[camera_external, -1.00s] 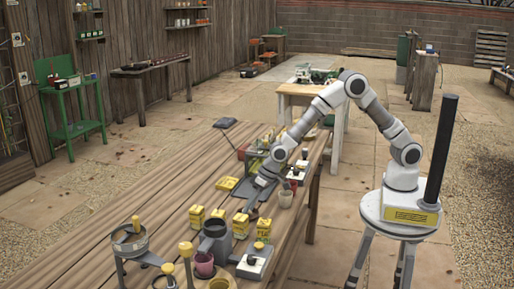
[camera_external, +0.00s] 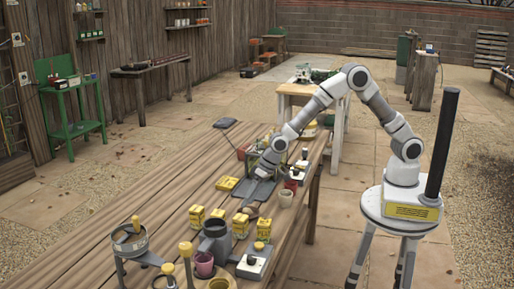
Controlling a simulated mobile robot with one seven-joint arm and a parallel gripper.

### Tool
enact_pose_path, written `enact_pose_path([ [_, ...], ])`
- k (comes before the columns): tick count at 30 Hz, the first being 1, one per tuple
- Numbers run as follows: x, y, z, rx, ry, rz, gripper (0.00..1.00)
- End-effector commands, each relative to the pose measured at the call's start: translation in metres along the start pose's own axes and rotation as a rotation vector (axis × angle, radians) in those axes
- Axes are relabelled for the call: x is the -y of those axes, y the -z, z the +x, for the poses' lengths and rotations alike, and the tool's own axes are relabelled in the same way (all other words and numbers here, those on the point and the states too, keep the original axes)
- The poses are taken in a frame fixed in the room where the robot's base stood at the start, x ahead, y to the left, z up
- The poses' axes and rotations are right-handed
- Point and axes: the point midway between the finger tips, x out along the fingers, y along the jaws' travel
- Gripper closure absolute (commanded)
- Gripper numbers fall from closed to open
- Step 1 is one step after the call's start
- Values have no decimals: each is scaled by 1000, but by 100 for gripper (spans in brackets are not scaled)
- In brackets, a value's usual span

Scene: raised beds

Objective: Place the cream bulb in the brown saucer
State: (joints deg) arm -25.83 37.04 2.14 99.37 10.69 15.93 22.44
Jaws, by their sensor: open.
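My gripper (camera_external: 263,174) is over the middle of the wooden bench in the external view, pointing down, open. Its fingers are small and blend with the dark grey tray (camera_external: 251,189) behind and below them. A small brown round thing (camera_external: 250,210), which looks like the brown saucer, lies on the bench just in front of the tray, below and left of my gripper. I cannot make out the cream bulb for certain at this size.
A cream pot (camera_external: 286,198) stands right of the brown thing, near the bench edge. Several yellow boxes (camera_external: 196,217) stand in front. A grey mug-like holder (camera_external: 215,236), a pink pot (camera_external: 204,264) and a metal sieve stand (camera_external: 130,243) are nearer.

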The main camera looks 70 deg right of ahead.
Motion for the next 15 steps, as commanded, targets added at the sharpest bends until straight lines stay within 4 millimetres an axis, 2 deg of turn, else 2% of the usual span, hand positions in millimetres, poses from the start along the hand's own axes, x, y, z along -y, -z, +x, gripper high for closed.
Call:
enact_pose_path([
  [1,5,5,-12,-1,1,-1,28],
  [6,11,13,-32,0,0,-1,28],
  [15,11,13,-32,0,0,0,28],
])
